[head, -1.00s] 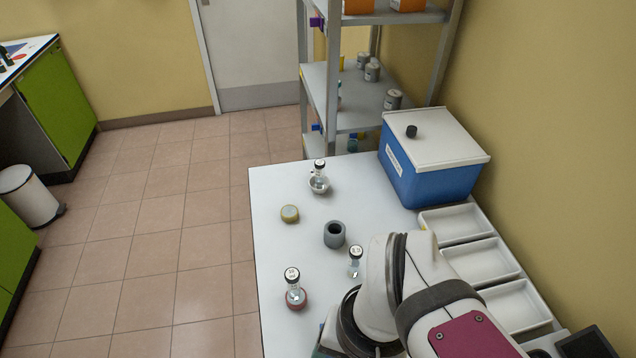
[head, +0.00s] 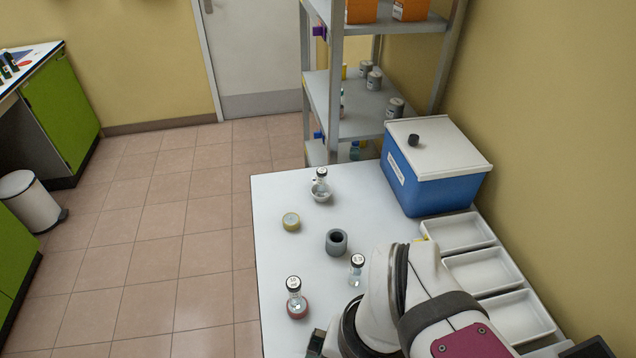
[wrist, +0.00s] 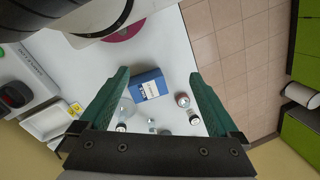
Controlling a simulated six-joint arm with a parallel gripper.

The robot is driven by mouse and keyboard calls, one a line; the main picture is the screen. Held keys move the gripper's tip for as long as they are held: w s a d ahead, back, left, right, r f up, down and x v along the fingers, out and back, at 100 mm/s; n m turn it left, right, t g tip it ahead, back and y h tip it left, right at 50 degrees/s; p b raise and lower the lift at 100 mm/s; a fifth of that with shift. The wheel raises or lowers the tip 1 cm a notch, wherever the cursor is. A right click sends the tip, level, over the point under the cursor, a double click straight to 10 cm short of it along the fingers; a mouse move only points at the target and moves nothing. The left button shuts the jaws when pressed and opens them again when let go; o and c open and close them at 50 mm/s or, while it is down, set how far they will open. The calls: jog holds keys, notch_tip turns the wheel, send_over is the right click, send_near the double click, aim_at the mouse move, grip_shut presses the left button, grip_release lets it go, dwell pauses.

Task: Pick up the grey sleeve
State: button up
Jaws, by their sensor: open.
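The grey sleeve (head: 336,242) is a short, thick-walled grey cylinder with a dark hole. It stands upright on the white table in the head view, apart from the glass bottles around it. I cannot pick it out for certain in the wrist view. My gripper (wrist: 159,75) has two green fingers spread wide with nothing held between them. In the head view my arm hides most of the gripper, at the near end of the table, nearer the camera than the sleeve.
White trays (head: 456,232) and a blue box (head: 433,178) line the right. A small blue box (wrist: 150,85) shows in the wrist view.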

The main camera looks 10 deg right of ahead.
jog(key=w+d+f+n+g+h, duration=0.1)
jog(key=w+n+h, duration=0.3)
jog(key=w+n, duration=0.45)
jog(key=w+d+f+n+g+h, duration=0.15)
jog(key=w+n+h, duration=0.4)
jog(key=w, duration=0.55)
jog(key=n+t+h, duration=0.5)
jog(key=n+t, duration=0.1)
jog(key=n, duration=0.6)
send_near(342, 237)
jog(key=x, duration=0.8)
jog(key=shift+d+f, duration=0.1)
jog(key=shift+d, duration=0.05)
jog(key=shift+h, duration=0.25)
jog(key=c, duration=1.4)
